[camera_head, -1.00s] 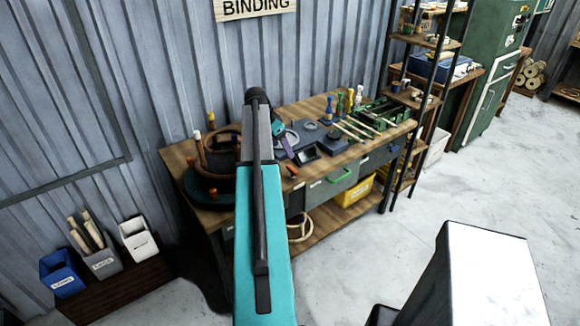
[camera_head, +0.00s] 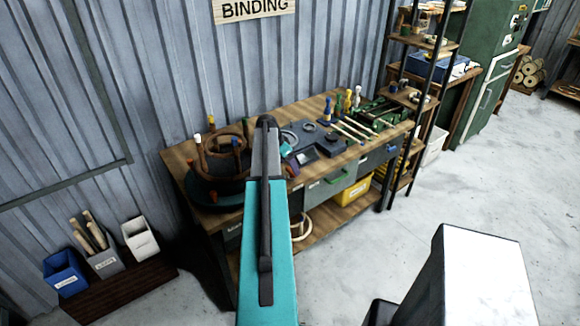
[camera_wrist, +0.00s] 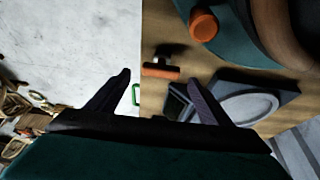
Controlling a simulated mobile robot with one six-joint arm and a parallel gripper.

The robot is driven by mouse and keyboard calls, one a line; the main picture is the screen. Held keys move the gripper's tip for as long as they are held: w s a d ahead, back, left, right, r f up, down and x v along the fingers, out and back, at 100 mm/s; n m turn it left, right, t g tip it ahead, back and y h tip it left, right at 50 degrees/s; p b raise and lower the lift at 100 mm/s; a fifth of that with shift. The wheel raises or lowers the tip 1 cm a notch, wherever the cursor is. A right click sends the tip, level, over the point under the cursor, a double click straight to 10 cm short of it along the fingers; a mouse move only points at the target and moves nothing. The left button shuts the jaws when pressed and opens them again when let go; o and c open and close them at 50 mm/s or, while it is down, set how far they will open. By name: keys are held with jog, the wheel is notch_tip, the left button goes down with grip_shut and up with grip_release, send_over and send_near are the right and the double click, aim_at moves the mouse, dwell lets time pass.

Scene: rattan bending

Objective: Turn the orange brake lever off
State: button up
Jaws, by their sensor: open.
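The orange brake lever (camera_wrist: 161,71) shows in the wrist view as a short orange bar on a dark mount at the table's edge. It lies between the lines of my two dark fingers, near their tips. My gripper (camera_wrist: 159,79) is open with nothing between its fingers. I cannot tell how far below the fingertips the lever is. In the head view my arm covers this part of the workbench (camera_head: 345,118), and I cannot make out the lever there.
A round teal base (camera_wrist: 228,45) with an orange peg (camera_wrist: 203,25) and a bent rattan ring (camera_head: 220,160) stands beside the lever. A grey block with an oval ring (camera_wrist: 247,107) lies on the other side. Bins (camera_head: 103,262) stand at lower left. Floor is open at right.

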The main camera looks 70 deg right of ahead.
aim_at(290, 171)
jog(key=shift+p+x, duration=0.45)
jog(key=shift+x, duration=1.1)
